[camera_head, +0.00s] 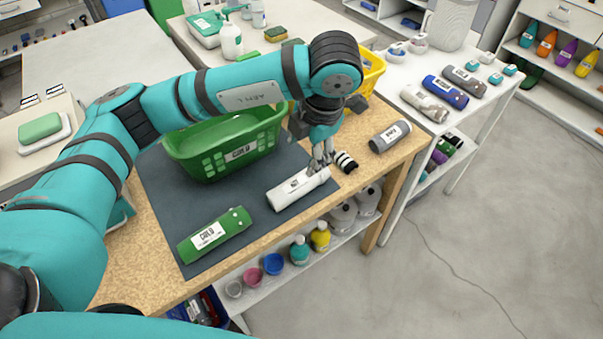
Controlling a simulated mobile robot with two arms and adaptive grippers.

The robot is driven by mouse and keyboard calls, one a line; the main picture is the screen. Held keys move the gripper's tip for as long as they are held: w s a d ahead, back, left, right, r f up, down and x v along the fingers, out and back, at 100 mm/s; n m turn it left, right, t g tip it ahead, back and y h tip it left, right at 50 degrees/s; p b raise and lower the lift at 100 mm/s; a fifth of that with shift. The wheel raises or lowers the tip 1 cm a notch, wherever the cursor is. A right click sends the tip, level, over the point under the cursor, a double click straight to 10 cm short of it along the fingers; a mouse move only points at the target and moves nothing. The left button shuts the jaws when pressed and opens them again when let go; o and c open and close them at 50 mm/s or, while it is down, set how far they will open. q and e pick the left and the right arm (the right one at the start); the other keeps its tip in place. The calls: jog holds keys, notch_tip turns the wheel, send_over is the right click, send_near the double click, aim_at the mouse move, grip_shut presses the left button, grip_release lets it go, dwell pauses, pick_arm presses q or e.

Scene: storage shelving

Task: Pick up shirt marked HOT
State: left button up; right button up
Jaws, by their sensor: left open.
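A white rolled shirt (290,195) lies on the dark mat (160,185) near the table's front edge. Its label appears to read HOT. My left gripper (321,166) points down at the shirt's right end, with its fingers open. The fingers hide part of that end, and I cannot tell whether they touch it. A green rolled shirt (222,236) marked COLD lies to the left on the same mat. A green basket (205,160) with a COLD label stands behind them. My right gripper is not in view.
A yellow basket (372,72) stands behind. A lower shelf holds bottles and bowls. Bare mat separates the two shirts.

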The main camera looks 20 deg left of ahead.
pick_arm(q)
jog(key=p, duration=0.1)
send_over(296, 183)
jog(key=s+d, duration=0.1)
jog(key=s, duration=0.1)
jog(key=f, duration=0.5)
jog(key=shift+w+d+f, duration=0.15)
jog(key=shift+w+f, duration=0.05)
jog(key=shift+w, duration=0.05)
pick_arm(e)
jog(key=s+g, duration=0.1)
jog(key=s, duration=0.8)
pick_arm(q)
jog(key=x, duration=0.3)
jog(key=shift+w+p, duration=0.25)
jog(key=shift+p, duration=0.05)
jog(key=shift+f, duration=0.75)
jog(key=p+x, duration=0.1)
jog(key=x, duration=0.3)
jog(key=shift+f+p, duration=0.2)
jog(key=shift+p, duration=0.15)
jog(key=shift+f, duration=0.1)
jog(key=shift+w, duration=0.1)
jog(key=c, duration=0.7)
jog(key=shift+c, duration=1.1)
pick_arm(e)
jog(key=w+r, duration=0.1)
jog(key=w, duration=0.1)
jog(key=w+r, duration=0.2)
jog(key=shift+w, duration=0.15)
